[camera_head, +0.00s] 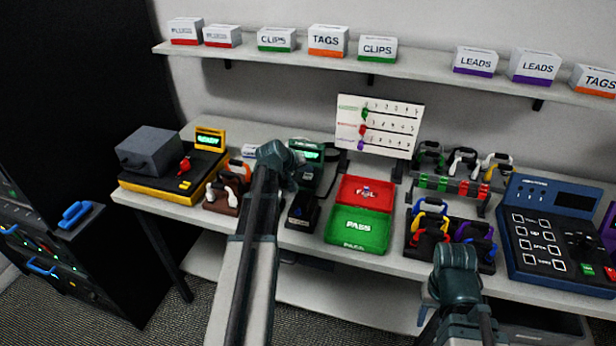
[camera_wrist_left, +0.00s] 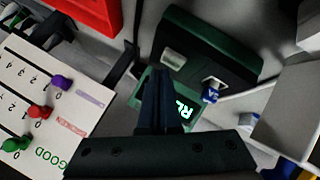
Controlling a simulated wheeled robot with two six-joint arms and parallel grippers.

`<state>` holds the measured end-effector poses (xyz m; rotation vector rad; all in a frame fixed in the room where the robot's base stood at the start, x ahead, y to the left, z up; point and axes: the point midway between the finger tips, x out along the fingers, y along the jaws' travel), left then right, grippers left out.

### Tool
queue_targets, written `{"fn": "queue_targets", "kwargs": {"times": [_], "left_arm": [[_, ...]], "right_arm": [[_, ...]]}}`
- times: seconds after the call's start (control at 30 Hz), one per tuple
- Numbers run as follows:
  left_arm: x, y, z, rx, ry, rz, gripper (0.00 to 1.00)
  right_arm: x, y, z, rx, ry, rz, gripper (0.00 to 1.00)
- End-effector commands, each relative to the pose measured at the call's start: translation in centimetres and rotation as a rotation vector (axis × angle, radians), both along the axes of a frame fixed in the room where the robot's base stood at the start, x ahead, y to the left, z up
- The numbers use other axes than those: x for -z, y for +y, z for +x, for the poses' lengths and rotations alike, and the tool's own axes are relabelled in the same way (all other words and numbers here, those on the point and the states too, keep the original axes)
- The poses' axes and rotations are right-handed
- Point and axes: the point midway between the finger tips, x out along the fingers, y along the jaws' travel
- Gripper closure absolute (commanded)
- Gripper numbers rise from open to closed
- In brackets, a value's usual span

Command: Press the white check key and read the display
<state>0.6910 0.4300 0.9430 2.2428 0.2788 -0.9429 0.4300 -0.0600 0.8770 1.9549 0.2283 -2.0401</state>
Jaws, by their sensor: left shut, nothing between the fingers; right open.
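A dark green tester (camera_head: 318,178) stands on the bench, with a lit green display (camera_head: 307,152). The left wrist view shows the tester (camera_wrist_left: 212,45) upside down, with part of its display (camera_wrist_left: 186,111) reading "RE"; the rest is hidden by my gripper. A pale key (camera_wrist_left: 173,60) shows on the tester's dark top. My left gripper (camera_wrist_left: 160,75) is shut and empty over the tester, its tips close to the pale key; I cannot tell whether they touch. My right gripper (camera_head: 455,258) is open above the bench's front right; its fingertips are hard to see.
A red FAIL tray (camera_head: 348,200) and a green PASS tray (camera_head: 378,232) lie right of the tester. A slider board (camera_head: 400,143) stands behind. Cable racks (camera_head: 405,262) and a blue keypad unit (camera_head: 530,262) are at right. A yellow-black device (camera_head: 150,190) is at left.

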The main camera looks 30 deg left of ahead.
Motion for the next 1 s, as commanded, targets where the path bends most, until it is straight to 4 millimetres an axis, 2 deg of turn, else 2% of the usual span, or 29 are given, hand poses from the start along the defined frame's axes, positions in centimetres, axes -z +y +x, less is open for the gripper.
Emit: {"fn": "queue_targets", "kwargs": {"times": [0.1,1.0], "left_arm": [[0.55,0.0,0.0,0.0,0.0,0.0,1.0],[1.07,-0.01,-0.01,0.0,0.0,0.0,1.0]], "right_arm": [[0.55,0.0,0.0,0.0,0.0,0.0,0.5],[1.07,0.0,0.0,0.0,0.0,0.0,0.5]]}}
